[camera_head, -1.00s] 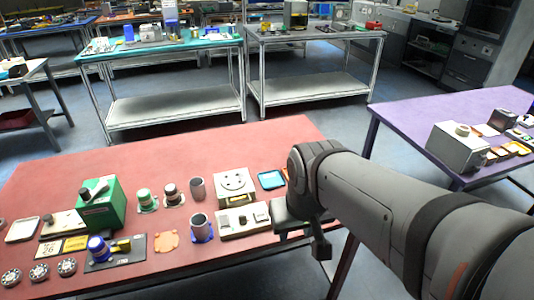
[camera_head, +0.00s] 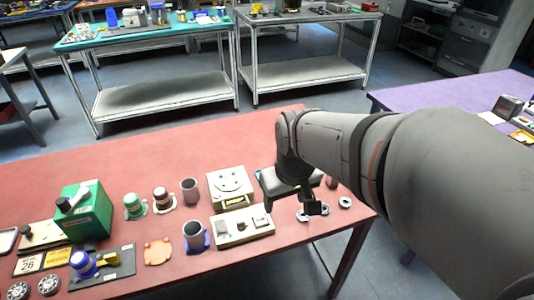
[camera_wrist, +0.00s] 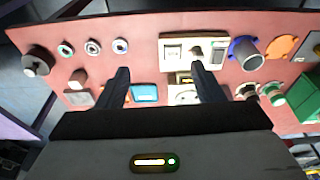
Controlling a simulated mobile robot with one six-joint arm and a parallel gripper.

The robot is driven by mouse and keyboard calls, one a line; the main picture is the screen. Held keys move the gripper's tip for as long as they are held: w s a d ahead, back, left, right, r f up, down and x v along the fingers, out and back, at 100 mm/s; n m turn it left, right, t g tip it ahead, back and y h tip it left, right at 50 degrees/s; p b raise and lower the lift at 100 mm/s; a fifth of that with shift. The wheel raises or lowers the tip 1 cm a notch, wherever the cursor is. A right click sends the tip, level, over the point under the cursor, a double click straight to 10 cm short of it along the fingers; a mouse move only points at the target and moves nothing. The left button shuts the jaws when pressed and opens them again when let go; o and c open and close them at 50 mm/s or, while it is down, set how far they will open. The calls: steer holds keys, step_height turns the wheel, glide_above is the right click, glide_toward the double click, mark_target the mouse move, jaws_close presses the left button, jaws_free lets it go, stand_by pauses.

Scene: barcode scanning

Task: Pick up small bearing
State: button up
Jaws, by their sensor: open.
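Three small metal rings that look like bearings lie in a row near the front right edge of the red table; the middle one (camera_head: 325,209) is partly behind my gripper, and the right one (camera_head: 345,202) is clear. They also show in the wrist view, left of my fingers, as a left ring (camera_wrist: 66,49), a middle ring (camera_wrist: 93,46) and a right ring (camera_wrist: 120,45). Larger dark bearings (camera_head: 48,284) lie at the table's front left. My gripper (camera_head: 291,204) is open and empty above the table; its fingers (camera_wrist: 160,70) spread wide in the wrist view.
A white switch box (camera_head: 243,226), a cream box (camera_head: 231,187) and a blue-based cup (camera_head: 195,236) stand left of my gripper. A blue tray (camera_wrist: 144,93) lies between the fingers in the wrist view. A dark round knob-like part (camera_wrist: 38,61) is beside the rings.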

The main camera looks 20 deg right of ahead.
steer(key=n+g+b, duration=0.1)
steer(key=n+b, duration=0.1)
steer(key=b, duration=0.2)
glide_toward(304, 216)
steer(key=shift+d+f, duration=0.15)
steer(key=shift+f, duration=0.1)
steer(key=f, duration=0.2)
steer(key=w+f, duration=0.1)
steer(key=f, duration=0.4)
steer(key=shift+w+a+f, duration=0.15)
steer(key=shift+a+f, duration=0.05)
steer(key=shift+f, duration=0.15)
steer(key=c, duration=1.1)
steer(key=shift+r, duration=0.1)
step_height(304, 216, up, 10)
steer(key=shift+f+p, duration=0.1)
steer(key=shift+p, duration=0.3)
